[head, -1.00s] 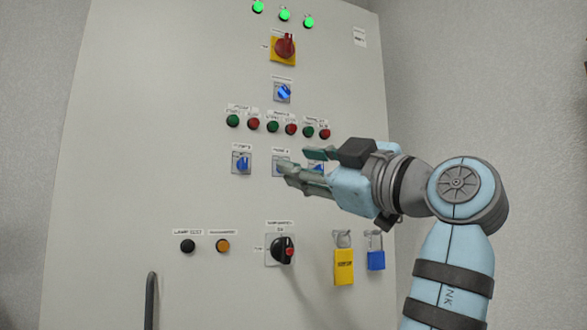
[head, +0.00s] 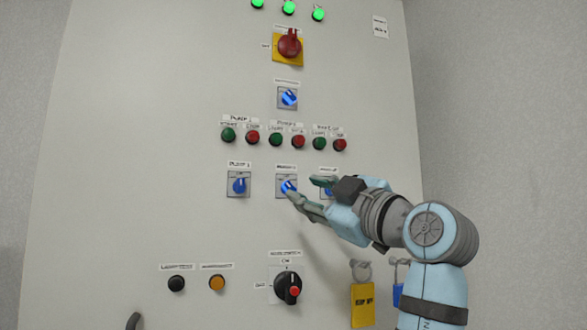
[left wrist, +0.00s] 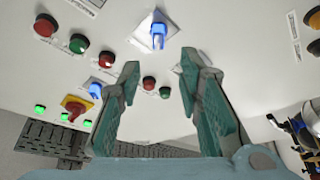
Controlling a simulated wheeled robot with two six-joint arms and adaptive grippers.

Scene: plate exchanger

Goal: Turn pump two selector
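The pump two selector (head: 288,187) is a blue knob on a square grey plate, the middle one in a row of three. In the left wrist view it is the blue knob (left wrist: 158,32) at the top, beyond and between the fingertips. My left gripper (head: 305,188) is open and empty. In the head view its lower fingertip overlaps the selector's lower right edge; whether it touches cannot be told. In the left wrist view the fingers (left wrist: 158,62) are spread wide, and no contact with the knob is visible. My right gripper is out of view.
The pump one selector (head: 239,185) is to the left. The third selector (head: 328,191) is partly hidden behind my gripper. Red and green buttons (head: 298,141) run above. A black rotary switch (head: 288,287) and yellow padlock tag (head: 362,304) are below.

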